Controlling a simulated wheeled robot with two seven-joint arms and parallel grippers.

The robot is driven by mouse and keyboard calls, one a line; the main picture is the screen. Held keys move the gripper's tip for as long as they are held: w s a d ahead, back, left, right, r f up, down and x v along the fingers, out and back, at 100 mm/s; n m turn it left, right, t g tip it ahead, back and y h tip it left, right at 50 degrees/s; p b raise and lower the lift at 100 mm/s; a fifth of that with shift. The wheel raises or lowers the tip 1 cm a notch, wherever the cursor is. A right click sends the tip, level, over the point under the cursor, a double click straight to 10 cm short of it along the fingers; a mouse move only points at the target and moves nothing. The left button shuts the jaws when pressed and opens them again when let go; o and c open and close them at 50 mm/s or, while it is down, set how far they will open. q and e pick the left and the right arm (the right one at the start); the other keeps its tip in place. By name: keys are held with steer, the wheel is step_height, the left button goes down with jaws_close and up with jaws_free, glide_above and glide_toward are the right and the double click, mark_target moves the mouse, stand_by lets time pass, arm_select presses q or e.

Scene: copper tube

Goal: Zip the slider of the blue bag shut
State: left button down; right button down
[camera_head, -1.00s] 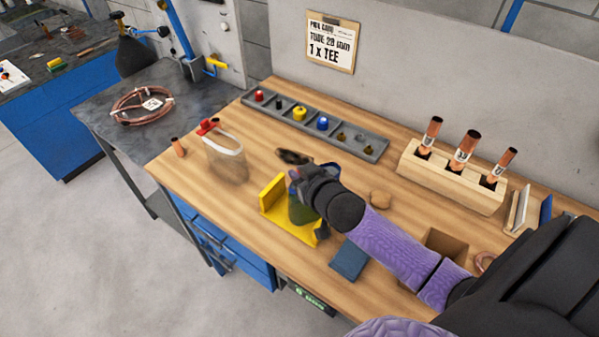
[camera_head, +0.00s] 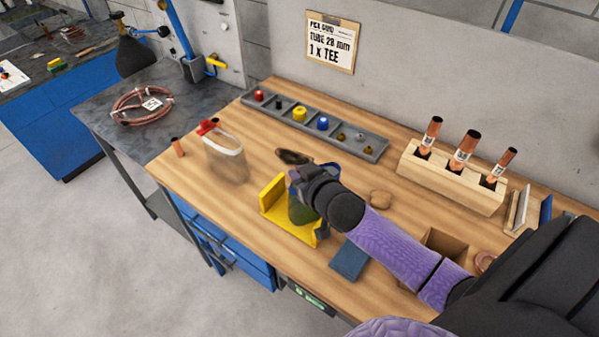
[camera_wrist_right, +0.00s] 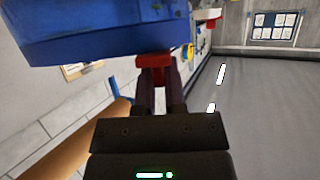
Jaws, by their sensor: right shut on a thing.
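The blue bag (camera_head: 298,212) stands upright in a yellow holder (camera_head: 272,192) on the workbench. Its body looks dark green, with a blue strip along the top. My right gripper (camera_head: 299,180) is at the top of the bag and covers part of it. In the right wrist view the blue strip (camera_wrist_right: 95,38) fills the top left, close above the fingers. My right gripper (camera_wrist_right: 156,88) is shut on the red slider (camera_wrist_right: 154,62), which sits at the lower edge of the strip in that view. How far the zip is closed is hidden. My left gripper is not in view.
A second, clear bag (camera_head: 228,162) with a white strip and red slider stands to the left. A grey parts tray (camera_head: 345,140) and a wooden block (camera_head: 445,180) with copper tubes are behind. A blue pad (camera_head: 349,260) lies in front.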

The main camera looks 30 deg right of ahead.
steer(key=d, duration=0.8)
steer(key=shift+s+d+p, duration=0.15)
steer(key=shift+s+p, duration=0.05)
steer(key=shift+p, duration=0.2)
steer(key=c, duration=0.7)
jaws_free()
steer(key=p+v, duration=0.3)
steer(key=v, duration=0.7)
